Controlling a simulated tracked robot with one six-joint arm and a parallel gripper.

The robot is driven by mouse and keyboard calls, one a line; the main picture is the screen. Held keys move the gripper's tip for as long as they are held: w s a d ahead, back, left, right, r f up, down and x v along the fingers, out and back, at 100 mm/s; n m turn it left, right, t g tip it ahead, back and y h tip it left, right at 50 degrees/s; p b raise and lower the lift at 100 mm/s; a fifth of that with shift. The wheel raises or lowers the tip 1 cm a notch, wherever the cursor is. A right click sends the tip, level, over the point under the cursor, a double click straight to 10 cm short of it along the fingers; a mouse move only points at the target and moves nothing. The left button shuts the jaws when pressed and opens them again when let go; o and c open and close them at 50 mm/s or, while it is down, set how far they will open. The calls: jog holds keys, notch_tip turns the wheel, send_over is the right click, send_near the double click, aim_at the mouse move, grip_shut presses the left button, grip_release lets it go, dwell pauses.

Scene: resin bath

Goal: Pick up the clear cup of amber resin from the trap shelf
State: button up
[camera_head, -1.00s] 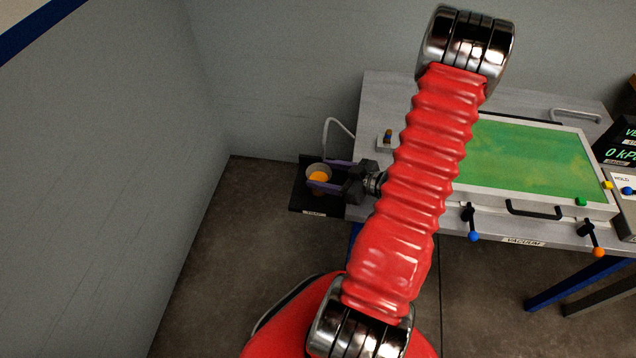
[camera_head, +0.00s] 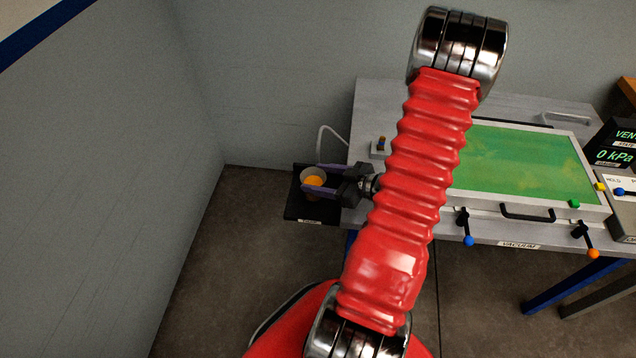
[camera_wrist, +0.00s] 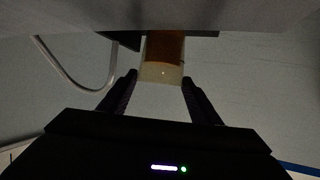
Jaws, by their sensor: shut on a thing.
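The clear cup (camera_head: 313,174) of amber resin is over the black trap shelf (camera_head: 300,212) at the left end of the table. My gripper (camera_head: 318,180) reaches in from the right, its purple-grey fingers shut on the cup's sides. The wrist view is upside down and dim. There the cup (camera_wrist: 162,72) is between the two fingers of my gripper (camera_wrist: 160,78), its amber resin toward the top of the picture. The cup looks upright. Whether its base touches the shelf I cannot tell.
The grey vacuum table (camera_head: 372,97) with its green-topped chamber (camera_head: 525,157) is right of the shelf. A pale hose (camera_head: 320,140) curves behind the cup. A grey wall (camera_head: 110,170) stands to the left. Clear floor (camera_head: 235,250) lies in front of the shelf.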

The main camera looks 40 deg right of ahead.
notch_tip(320, 180, up, 8)
dwell(0.5)
jog(key=shift+r, duration=0.1)
dwell(0.4)
